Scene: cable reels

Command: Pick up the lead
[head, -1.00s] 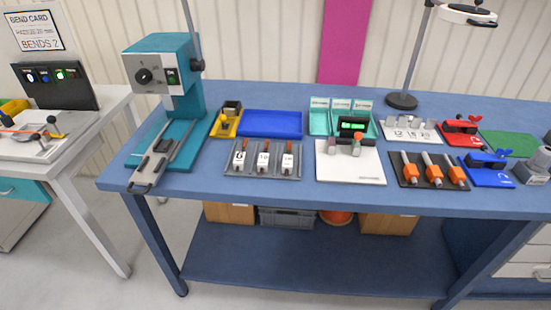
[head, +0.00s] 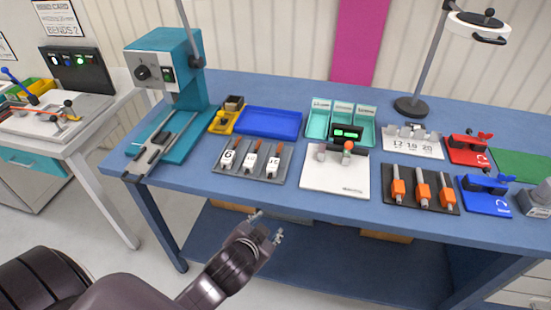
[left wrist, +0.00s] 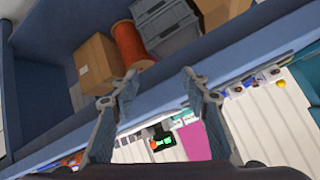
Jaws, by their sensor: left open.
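No lead can be made out for certain in either view. My left gripper (head: 267,226) is open in front of the blue bench's front edge, with nothing visible between its fingers. The left wrist view also shows its two spread fingers (left wrist: 159,76), with the bench edge and lower shelf beyond them. An orange reel (left wrist: 128,44) stands on that shelf. On the bench top, a white panel (head: 335,178) carries a green-lit display (head: 347,133). My right gripper is in neither view.
The blue bench (head: 290,205) holds a teal press (head: 165,60), a blue tray (head: 268,122), teal bins (head: 342,111), a rack of numbered tools (head: 235,172) and orange-bodied tools (head: 422,192). A cardboard box (left wrist: 97,65) and grey crates (left wrist: 170,25) sit below. A white side table stands left.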

